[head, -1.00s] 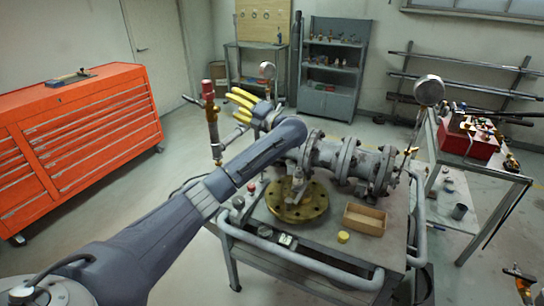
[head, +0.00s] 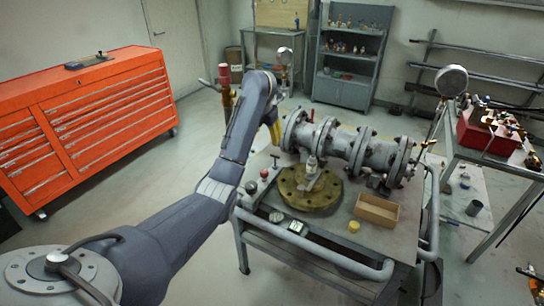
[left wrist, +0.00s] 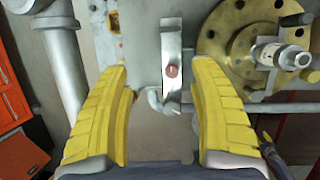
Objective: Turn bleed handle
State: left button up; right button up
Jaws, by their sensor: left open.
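My left gripper (head: 274,135) points down beside the left end of the grey pipe assembly (head: 345,148) in the head view. In the left wrist view its yellow fingers (left wrist: 157,85) are wide open, with nothing clamped. A pale flat metal lever (left wrist: 172,45) with a reddish round pin shows between and beyond the fingertips, with a curved hook at its lower end. It appears apart from both fingers. I cannot tell for sure that it is the bleed handle. A brass flange (left wrist: 220,30) with a silver fitting (left wrist: 290,57) is to its right. My right gripper is not in view.
The cart (head: 335,235) has a tubular rail and carries a brass flange (head: 330,195), an open box (head: 377,210) and a yellow cap (head: 354,226). A red-topped upright fitting (head: 224,76) is behind my arm. A red cabinet (head: 90,120) stands left; open floor lies between.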

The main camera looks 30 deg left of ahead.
aim_at(275, 155)
pick_arm(q)
jog(key=shift+t+h, duration=0.5)
jog(key=shift+h, duration=0.1)
jog(key=x, duration=1.5)
jog(key=shift+w+d, duration=0.15)
jog(key=shift+w, duration=0.3)
jog(key=shift+r, duration=0.1)
jog(key=c, duration=1.3)
grip_shut()
jog(key=shift+r, duration=0.2)
